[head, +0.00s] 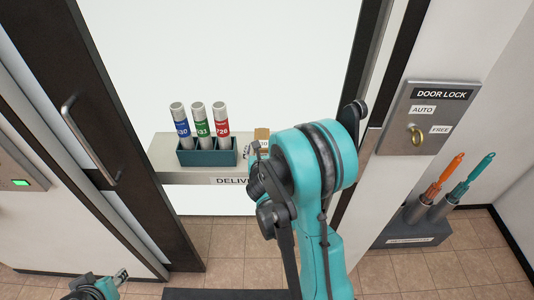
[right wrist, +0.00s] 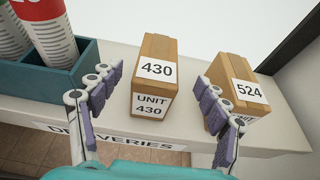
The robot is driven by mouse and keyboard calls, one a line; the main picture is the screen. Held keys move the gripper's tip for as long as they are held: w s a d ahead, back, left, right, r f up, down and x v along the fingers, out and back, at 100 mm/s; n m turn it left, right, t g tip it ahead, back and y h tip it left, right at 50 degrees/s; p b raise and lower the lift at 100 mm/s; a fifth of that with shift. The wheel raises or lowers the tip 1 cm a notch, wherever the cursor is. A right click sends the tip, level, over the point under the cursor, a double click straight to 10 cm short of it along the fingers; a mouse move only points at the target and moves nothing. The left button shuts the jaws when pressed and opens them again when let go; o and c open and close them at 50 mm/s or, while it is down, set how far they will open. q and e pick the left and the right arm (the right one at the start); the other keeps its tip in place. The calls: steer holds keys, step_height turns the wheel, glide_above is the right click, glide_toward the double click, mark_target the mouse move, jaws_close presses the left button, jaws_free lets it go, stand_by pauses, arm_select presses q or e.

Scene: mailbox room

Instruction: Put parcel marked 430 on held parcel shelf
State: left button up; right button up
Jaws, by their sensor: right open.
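The parcel marked 430 (right wrist: 152,75) is a brown box with white labels, standing on the deliveries shelf (right wrist: 250,138). My right gripper (right wrist: 159,80) is open, with one finger on each side of the 430 parcel and a gap to it on both sides. In the head view, my right arm hides most of the parcels; a bit of brown box (head: 262,134) shows beside it. My left gripper (head: 121,276) is low at the left, small and partly cut off. No held parcel shelf can be made out.
A parcel marked 524 (right wrist: 238,88) stands right of the 430 parcel, close to my right finger. A teal holder (head: 208,157) with three labelled tubes stands left. A door lock panel (head: 428,117) and a holder with two tools (head: 410,232) are at the right.

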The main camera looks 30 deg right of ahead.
steer(key=x, duration=0.2)
steer(key=shift+w+d+f+b, duration=0.2)
steer(key=shift+w+f+b, duration=0.05)
steer(key=shift+b, duration=0.1)
steer(key=b+x, duration=0.2)
steer(key=x, duration=0.2)
steer(key=shift+w+a+f, duration=0.15)
steer(key=shift+f, duration=0.05)
steer(key=shift+w+d+f, duration=0.1)
steer(key=shift+w+d, duration=0.1)
steer(key=shift+w, duration=0.1)
steer(key=c, duration=0.3)
jaws_close()
step_height(320, 180, up, 10)
steer(key=p, duration=0.4)
steer(key=shift+p, duration=0.35)
